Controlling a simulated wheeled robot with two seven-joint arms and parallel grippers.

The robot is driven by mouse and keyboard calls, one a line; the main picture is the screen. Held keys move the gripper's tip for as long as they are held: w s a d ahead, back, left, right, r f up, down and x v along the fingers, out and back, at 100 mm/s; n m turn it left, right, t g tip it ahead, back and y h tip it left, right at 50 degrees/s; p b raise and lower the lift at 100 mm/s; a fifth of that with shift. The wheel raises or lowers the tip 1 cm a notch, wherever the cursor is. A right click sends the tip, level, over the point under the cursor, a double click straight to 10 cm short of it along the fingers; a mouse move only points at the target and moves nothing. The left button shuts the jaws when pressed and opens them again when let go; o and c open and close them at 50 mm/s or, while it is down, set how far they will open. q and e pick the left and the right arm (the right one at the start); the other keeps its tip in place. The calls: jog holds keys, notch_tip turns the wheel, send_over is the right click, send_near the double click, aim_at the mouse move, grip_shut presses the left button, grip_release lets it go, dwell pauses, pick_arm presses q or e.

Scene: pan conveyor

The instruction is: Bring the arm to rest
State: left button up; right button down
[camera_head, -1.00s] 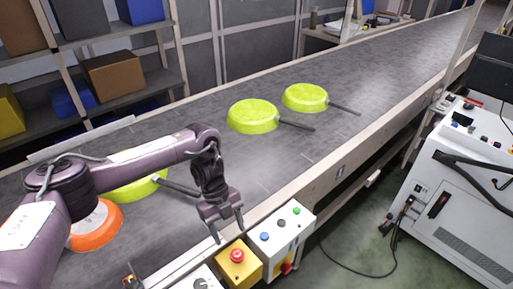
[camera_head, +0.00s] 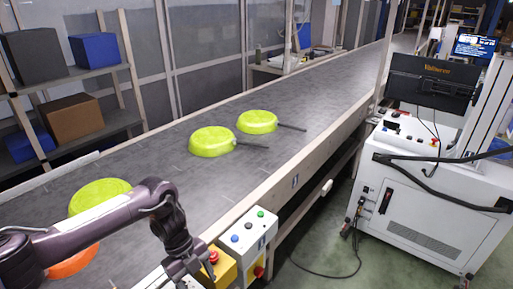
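My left gripper (camera_head: 188,274) hangs at the end of my purple arm, low in the view beside the conveyor's near edge. Its fingers look apart, with nothing seen between them. Two yellow-green pans, the nearer (camera_head: 212,141) and the farther (camera_head: 257,122), lie bottom up on the conveyor (camera_head: 320,95), handles pointing right. A third yellow-green pan (camera_head: 98,194) lies behind my arm, partly hidden. An orange pan (camera_head: 74,262) is mostly covered by the arm. My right gripper is not in view.
A grey button box (camera_head: 248,236) and a yellow box with a red button (camera_head: 222,262) stand at the conveyor's near edge, close to my gripper. A white machine cabinet (camera_head: 420,215) stands at right. Shelves with boxes are at back left. Green floor between is mostly clear, with a cable.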

pick_arm(q)
jog(key=s+d+f+t+h, duration=0.1)
jog(key=s+d+f+h, duration=0.1)
jog(key=d, duration=0.6)
jog(key=s+d+f+t+h, duration=0.1)
jog(key=s+d+f, duration=0.1)
jog(key=d, duration=0.7)
jog(key=d+r+n+t+h, duration=0.2)
jog(key=d+r+n+t, duration=0.4)
jog(key=d+r, duration=0.15)
jog(key=s+a+r+n+t+y, duration=0.15)
jog(key=a+n+y, duration=0.35)
jog(key=a+n, duration=0.8)
jog(key=s+a+f+n+g+y, duration=0.1)
jog(key=s+a+n+g+y, duration=0.15)
jog(key=s+a, duration=0.4)
jog(key=s+a+n+g+y, duration=0.1)
jog(key=s+a+n, duration=0.3)
jog(key=a, duration=0.6)
notch_tip(320, 180, down, 28)
jog(key=s+a+f+g, duration=0.2)
jog(key=s+a+f, duration=0.1)
jog(key=s+f, duration=1.7)
jog(key=shift+s+f+m, duration=0.15)
jog(key=shift+s+m, duration=0.3)
jog(key=shift+s, duration=0.35)
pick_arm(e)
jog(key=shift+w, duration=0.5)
